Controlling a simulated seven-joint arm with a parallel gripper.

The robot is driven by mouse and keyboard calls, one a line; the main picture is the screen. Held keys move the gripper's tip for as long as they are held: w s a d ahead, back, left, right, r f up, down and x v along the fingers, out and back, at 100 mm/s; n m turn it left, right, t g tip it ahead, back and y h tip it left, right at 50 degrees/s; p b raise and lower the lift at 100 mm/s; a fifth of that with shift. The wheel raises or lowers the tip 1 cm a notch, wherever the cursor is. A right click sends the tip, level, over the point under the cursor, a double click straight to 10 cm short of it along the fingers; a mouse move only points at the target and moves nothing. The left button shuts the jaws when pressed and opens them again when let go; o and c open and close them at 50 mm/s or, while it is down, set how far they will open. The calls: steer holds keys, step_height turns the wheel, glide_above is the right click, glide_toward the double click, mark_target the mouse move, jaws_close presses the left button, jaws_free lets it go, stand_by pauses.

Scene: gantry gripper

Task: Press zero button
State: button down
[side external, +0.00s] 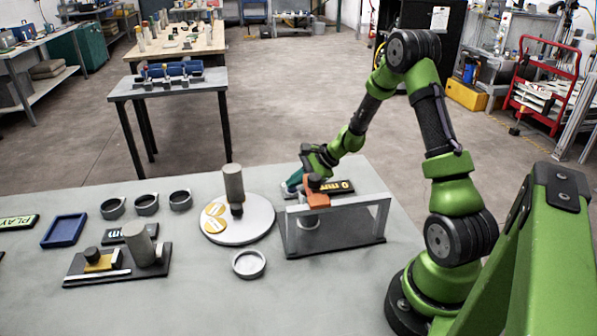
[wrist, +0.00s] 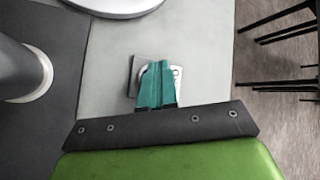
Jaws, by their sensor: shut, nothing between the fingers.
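My gripper (side external: 293,184) is at the back left of the grey gantry frame (side external: 345,201), pointing down with teal fingers. In the wrist view the fingers (wrist: 157,68) are together and empty. They are over a small dark grey square plate (wrist: 132,78) with a pale part on it, mostly hidden behind them. I cannot tell whether this is the zero button or whether the fingers touch it. A dark sign reading "0 mm" (side external: 342,186) shows upside down behind the gantry's top bar. An orange carriage (side external: 318,199) sits on that bar.
A white round turntable (side external: 258,234) with a grey cylinder (side external: 234,184) and yellow discs is left of the gantry. A grey ring (side external: 249,264) lies in front. A blue tray (side external: 64,230) and a dark fixture (side external: 117,264) are farther left. The front table area is clear.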

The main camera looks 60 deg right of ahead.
mark_target(295, 189)
steer(key=shift+r, duration=0.95)
steer(key=shift+r, duration=2.5)
steer(key=s+a+r+n+g, duration=0.1)
steer(key=s+a+r+n, duration=0.5)
steer(key=a, duration=0.3)
steer(key=s+a+r+n+g, duration=0.1)
steer(key=s+a+r+n, duration=0.3)
steer(key=a+r+n, duration=0.4)
steer(key=s+a+r+n+t+h, duration=0.1)
steer(key=s+a+n+h, duration=0.1)
steer(key=s, duration=0.7)
steer(key=shift+s+a+r+n, duration=0.2)
steer(key=shift+a+r+n, duration=0.15)
steer(key=shift+a+n, duration=0.65)
